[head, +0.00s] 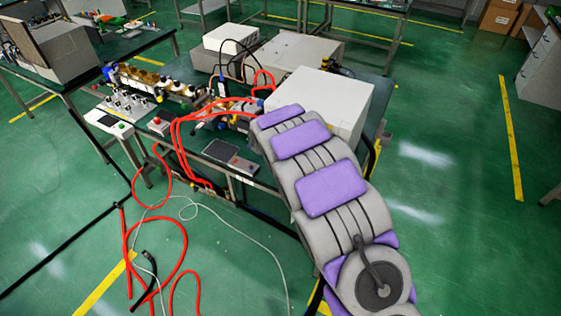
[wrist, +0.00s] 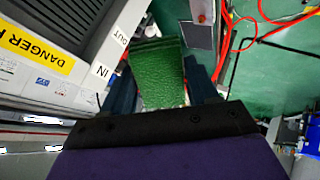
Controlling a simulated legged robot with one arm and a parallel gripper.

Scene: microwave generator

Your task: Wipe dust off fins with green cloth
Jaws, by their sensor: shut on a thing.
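In the wrist view, my gripper (wrist: 160,85) is shut on a green cloth (wrist: 157,62), which spreads out between and beyond its dark fingers. Left of the cloth is a grey-and-white housing (wrist: 112,48) with a yellow danger label and the words IN and OUT. A dark grey panel with ridged lines (wrist: 75,12) lies at the upper left; I cannot tell for sure whether these are the fins. No dust can be made out. In the head view, my arm reaches over the bench to the white box, and my gripper and the cloth are hidden.
The green-topped bench (head: 185,130) holds a white box (head: 320,102), brass-coloured parts (head: 150,82) and a small grey panel (head: 230,155). Red hoses (head: 182,125) cross its front edge and lie on the floor with a thin grey cable. Open floor lies to the right.

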